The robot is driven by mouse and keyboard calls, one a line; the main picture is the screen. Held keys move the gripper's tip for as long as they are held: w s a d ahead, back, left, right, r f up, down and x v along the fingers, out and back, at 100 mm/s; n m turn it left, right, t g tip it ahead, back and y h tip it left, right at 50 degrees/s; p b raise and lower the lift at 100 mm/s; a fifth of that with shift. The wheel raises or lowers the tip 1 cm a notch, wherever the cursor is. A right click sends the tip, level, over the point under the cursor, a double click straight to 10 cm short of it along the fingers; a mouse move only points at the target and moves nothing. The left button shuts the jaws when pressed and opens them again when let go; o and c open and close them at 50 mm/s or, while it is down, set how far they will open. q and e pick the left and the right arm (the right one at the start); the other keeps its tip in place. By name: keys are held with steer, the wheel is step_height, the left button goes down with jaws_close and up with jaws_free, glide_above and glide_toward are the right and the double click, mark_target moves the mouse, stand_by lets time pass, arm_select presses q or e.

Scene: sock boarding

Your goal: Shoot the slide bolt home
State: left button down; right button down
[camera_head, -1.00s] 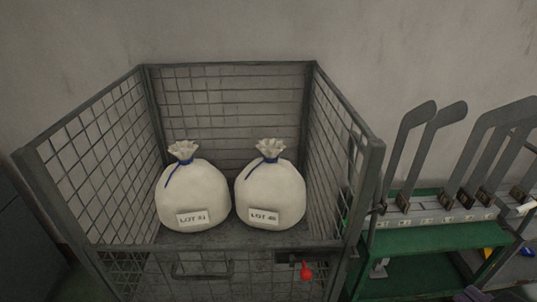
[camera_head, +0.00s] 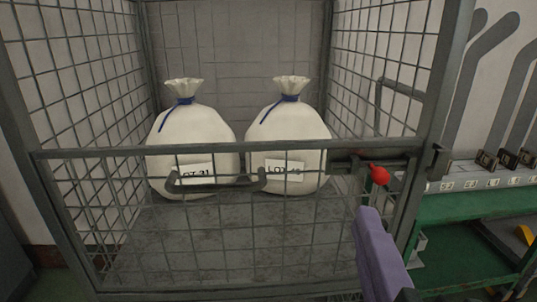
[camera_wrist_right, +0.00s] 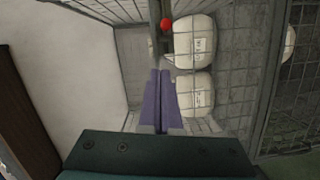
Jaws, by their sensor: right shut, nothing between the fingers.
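The slide bolt (camera_head: 345,163) is a dark bar at the right end of the top rail of the wire cage's front gate (camera_head: 95,154). Its red knob (camera_head: 379,174) hangs at the bolt's right part, left of a dark bracket (camera_head: 438,161) on the cage's corner post. I cannot tell whether the bolt's end sits in the bracket. My right gripper (camera_head: 367,212), with purple fingers, is shut and empty just below the knob, apart from it. In the right wrist view the red knob (camera_wrist_right: 165,23) is beyond the fingertips (camera_wrist_right: 159,72). My left gripper is not in view.
Two white tied sacks (camera_head: 190,135) (camera_head: 290,125) stand inside the cage behind the gate. A bent handle (camera_head: 215,184) is on the gate left of the bolt.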

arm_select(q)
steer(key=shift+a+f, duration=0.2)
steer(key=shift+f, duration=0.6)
arm_select(e)
steer(key=shift+a+f+n, duration=0.4)
steer(key=shift+a+f, duration=0.15)
steer(key=shift+a, duration=0.1)
steer(key=shift+d, duration=0.1)
steer(key=shift+w, duration=0.15)
glide_toward(358, 164)
steer(key=w+a, duration=0.3)
steer(key=d, duration=0.1)
steer(key=w+d, duration=0.1)
steer(key=shift+w+d+f, duration=0.1)
steer(key=shift+d+f, duration=0.05)
steer(key=shift+d, duration=0.25)
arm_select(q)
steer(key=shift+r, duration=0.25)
arm_select(e)
steer(key=shift+d, duration=0.5)
